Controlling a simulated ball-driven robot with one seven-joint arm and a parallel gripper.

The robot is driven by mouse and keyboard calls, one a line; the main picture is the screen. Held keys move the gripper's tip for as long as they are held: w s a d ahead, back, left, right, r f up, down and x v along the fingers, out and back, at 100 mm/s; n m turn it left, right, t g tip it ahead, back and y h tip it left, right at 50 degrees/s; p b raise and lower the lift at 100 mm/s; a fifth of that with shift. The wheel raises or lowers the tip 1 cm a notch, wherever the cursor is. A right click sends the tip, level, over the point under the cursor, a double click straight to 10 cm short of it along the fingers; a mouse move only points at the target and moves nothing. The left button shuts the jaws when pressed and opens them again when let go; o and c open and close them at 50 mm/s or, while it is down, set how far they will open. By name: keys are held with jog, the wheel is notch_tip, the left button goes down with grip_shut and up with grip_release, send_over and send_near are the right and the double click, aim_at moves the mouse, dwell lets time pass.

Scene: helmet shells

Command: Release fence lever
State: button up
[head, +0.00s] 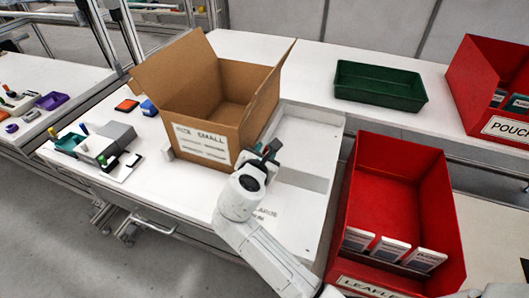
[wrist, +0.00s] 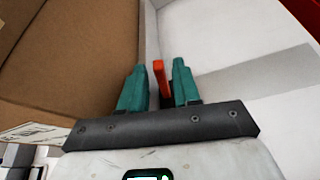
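The orange-red fence lever (wrist: 160,80) stands upright between the two teal fingers of my gripper (wrist: 158,85) in the wrist view. Narrow gaps show on both sides of it, so the fingers look open around it, not pressed on it. Its base is hidden behind the gripper body. In the head view my gripper (head: 268,152) is at the front right corner of the open cardboard box (head: 203,143), which has a "SMALL" label. The box also fills the left of the wrist view (wrist: 75,50). The lever is too small to make out in the head view.
White raised walls (head: 302,180) border the area right of the box on the white table (head: 185,195). A red leaflet bin (head: 385,190) stands at right, a green tray (head: 378,85) behind, and a red pouch bin (head: 480,75) at far right. A grey fixture (head: 108,140) lies left.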

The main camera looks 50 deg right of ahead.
grip_shut()
jog(key=shift+w+a+r+n+p, duration=0.1)
jog(key=shift+w+r+n+p, duration=0.2)
jog(key=shift+p, duration=0.7)
jog(key=shift+w+a+f+n+g+p, duration=0.15)
jog(key=shift+n+g+p, duration=0.15)
jog(key=shift+p, duration=0.55)
jog(key=shift+o, duration=0.8)
grip_release()
jog(key=v, duration=1)
jog(key=shift+a, duration=0.35)
